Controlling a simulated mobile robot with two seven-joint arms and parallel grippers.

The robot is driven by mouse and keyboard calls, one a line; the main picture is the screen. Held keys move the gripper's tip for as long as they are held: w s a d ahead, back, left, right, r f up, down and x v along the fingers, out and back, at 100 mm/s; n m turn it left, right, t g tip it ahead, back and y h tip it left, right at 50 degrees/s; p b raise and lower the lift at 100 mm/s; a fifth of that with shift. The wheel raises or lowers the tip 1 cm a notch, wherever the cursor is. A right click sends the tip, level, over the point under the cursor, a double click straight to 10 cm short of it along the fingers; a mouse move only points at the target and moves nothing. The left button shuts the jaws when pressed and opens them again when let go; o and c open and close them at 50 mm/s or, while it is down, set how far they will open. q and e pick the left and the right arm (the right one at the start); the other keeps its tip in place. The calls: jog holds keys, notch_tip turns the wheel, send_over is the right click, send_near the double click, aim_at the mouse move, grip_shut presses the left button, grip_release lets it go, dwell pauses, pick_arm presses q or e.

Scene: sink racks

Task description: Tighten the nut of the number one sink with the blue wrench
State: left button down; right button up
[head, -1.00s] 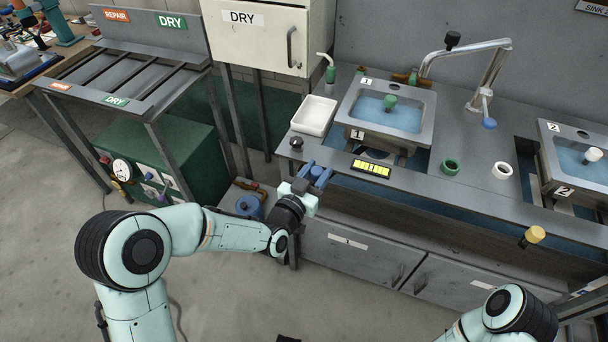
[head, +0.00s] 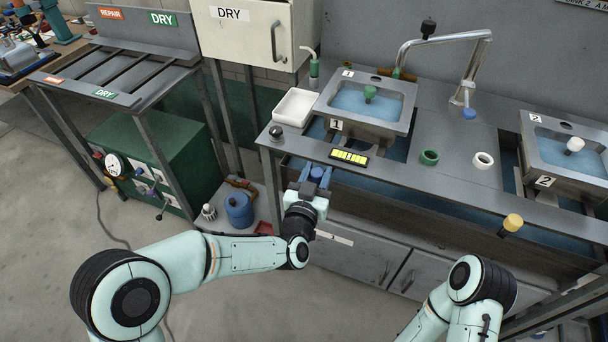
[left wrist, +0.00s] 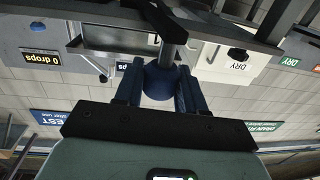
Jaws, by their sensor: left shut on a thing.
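Sink one (head: 391,128) is set in the counter, labelled 1, with a green stopper in its water; its nut is not in view. My left gripper (head: 316,174) is at the counter's front edge, left of the sink's middle. Its blue fingers are shut on a round blue knob (left wrist: 160,82), with a grey shaft (left wrist: 174,40) running on from it toward the counter. I cannot tell whether this knob belongs to the blue wrench; no other wrench is clear. My right arm shows at the lower right, but its gripper is out of view.
A yellow-green display (head: 349,157) lies in front of the sink. A green ring (head: 429,157) and a white ring (head: 483,160) lie on the counter. A yellow knob (head: 512,222) juts out below sink two (head: 565,146). A blue jug (head: 239,210) stands on a low shelf.

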pick_arm(q)
jog(key=shift+d, duration=0.15)
jog(key=c, duration=0.8)
grip_release()
jog(key=shift+o, duration=0.2)
jog(key=v, duration=1.3)
jog(key=shift+s, duration=0.2)
